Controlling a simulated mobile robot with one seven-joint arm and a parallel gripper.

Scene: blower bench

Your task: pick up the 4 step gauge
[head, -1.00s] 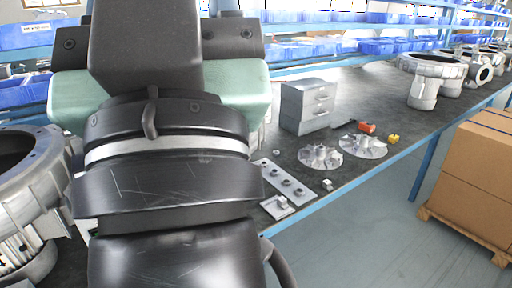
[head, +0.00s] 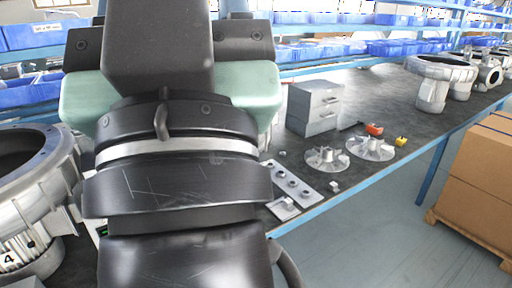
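I cannot make out a step gauge for certain in the head view. A white label with a black 4 (head: 8,259) shows at the lower left edge, against the finned metal housing (head: 40,190); what it is fixed to is unclear. A grey plate with several round posts (head: 292,181) lies on the bench right of my arm. A small square plate with a block on it (head: 285,208) lies by the bench's front edge, partly hidden by my arm. My gripper is not in view; my dark arm links fill the middle of the picture.
Two finned impeller discs (head: 326,159) (head: 370,148), a grey drawer cabinet (head: 315,107), an orange-red tool (head: 374,130) and a yellow piece (head: 401,141) stand on the dark bench (head: 405,115). Cardboard boxes (head: 475,180) stand right, beyond a floor gap. Blue bins line the shelves behind.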

